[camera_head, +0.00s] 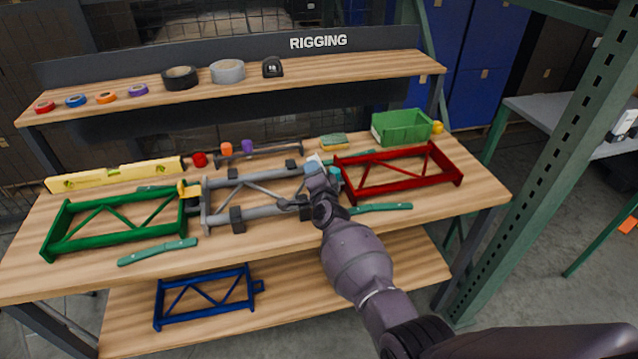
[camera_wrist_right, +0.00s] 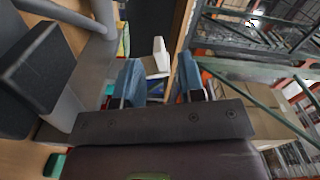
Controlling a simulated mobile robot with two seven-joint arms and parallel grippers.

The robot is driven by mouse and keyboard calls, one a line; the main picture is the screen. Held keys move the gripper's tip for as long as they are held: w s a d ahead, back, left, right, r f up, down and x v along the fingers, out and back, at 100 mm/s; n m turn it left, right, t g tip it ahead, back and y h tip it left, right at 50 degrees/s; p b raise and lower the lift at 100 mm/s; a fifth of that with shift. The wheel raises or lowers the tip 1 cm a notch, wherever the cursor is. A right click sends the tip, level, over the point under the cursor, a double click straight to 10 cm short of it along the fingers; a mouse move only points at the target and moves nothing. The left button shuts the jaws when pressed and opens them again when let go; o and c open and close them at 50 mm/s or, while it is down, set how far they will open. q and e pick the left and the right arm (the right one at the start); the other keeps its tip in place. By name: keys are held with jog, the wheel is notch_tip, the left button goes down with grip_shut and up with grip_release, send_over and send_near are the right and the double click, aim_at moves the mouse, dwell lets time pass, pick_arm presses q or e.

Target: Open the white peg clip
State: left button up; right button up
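The white peg clip (camera_head: 313,159) is a small pale piece at the right end of the grey truss frame (camera_head: 262,188), partly hidden by my gripper. In the right wrist view the white clip (camera_wrist_right: 158,58) stands up just beyond and between my blue fingertips. My right gripper (camera_head: 320,171) reaches over the bench to the clip. In the wrist view its fingers (camera_wrist_right: 160,82) are apart, with a gap around the clip's lower part. I cannot tell whether they touch it, or whether the clip is open. My left gripper is not in view.
A red frame (camera_head: 398,172) lies close on the right and a green frame (camera_head: 118,221) on the left. Dark blocks and grey tubes crowd the clip. A green bin (camera_head: 402,127) stands behind. The bench's front strip (camera_head: 270,240) is mostly clear.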

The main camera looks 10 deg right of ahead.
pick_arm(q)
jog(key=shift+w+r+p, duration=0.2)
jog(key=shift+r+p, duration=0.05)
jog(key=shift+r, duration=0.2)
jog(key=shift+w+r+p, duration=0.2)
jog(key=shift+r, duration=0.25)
pick_arm(e)
jog(key=shift+s+d, duration=0.1)
jog(key=shift+s, duration=2.8)
